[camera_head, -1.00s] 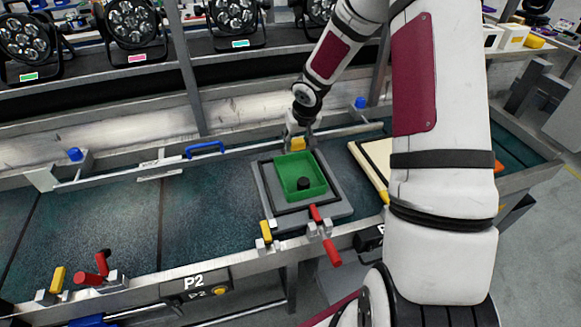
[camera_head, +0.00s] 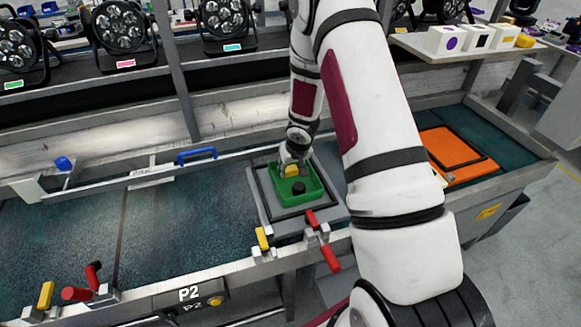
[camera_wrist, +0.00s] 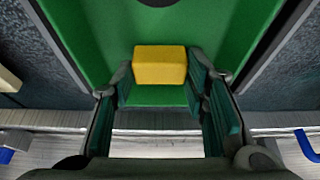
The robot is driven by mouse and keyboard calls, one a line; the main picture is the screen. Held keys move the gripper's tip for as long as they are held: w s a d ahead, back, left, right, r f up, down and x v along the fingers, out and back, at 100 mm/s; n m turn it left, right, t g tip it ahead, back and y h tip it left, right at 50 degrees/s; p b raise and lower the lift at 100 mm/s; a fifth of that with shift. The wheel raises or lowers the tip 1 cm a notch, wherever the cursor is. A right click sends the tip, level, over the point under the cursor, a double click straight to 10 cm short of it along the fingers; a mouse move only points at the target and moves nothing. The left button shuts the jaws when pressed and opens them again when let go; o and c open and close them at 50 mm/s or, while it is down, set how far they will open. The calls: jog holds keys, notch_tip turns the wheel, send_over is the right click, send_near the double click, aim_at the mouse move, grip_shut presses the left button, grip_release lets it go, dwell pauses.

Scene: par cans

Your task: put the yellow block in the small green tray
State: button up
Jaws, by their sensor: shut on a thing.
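The small green tray (camera_head: 309,196) sits on a grey framed plate on the bench, with a black round piece (camera_head: 299,188) inside it. My gripper (camera_head: 292,165) is over the back part of the tray, pointing down. It is shut on the yellow block (camera_head: 291,171), which also shows between the fingers in the wrist view (camera_wrist: 160,66). The green tray floor (camera_wrist: 100,30) lies below and around the block in the wrist view. I cannot tell whether the block touches the tray floor.
Red-handled clamps (camera_head: 331,258) stand at the plate's front edge. A blue handle (camera_head: 197,154) is on the back rail. An orange tray (camera_head: 450,150) lies to the right, partly behind my arm. Stage lights (camera_head: 118,28) stand behind. The bench left of the plate is clear.

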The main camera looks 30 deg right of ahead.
jog(key=shift+f, duration=0.1)
jog(key=shift+f, duration=0.1)
jog(key=o, duration=1)
jog(key=s+a+r+h+p, duration=0.15)
jog(key=s+r, duration=0.35)
jog(key=r, duration=0.6)
jog(key=s+a+r, duration=0.2)
jog(key=s+r, duration=0.3)
jog(key=r, duration=0.5)
jog(key=s+a+r+h, duration=0.15)
jog(key=s+r, duration=0.35)
jog(key=r, duration=0.6)
jog(key=s+a+r+y, duration=0.1)
jog(key=s+a+r, duration=0.1)
jog(key=s, duration=0.4)
jog(key=s+a+r+n+y, duration=0.1)
jog(key=s+a+r, duration=0.1)
jog(key=s+a, duration=0.3)
jog(key=s+a+r+n+y, duration=0.1)
jog(key=s+a+r, duration=0.2)
jog(key=s, duration=0.4)
jog(key=shift+s+a+y, duration=0.35)
jog(key=shift+a+y, duration=0.05)
jog(key=shift+a, duration=0.05)
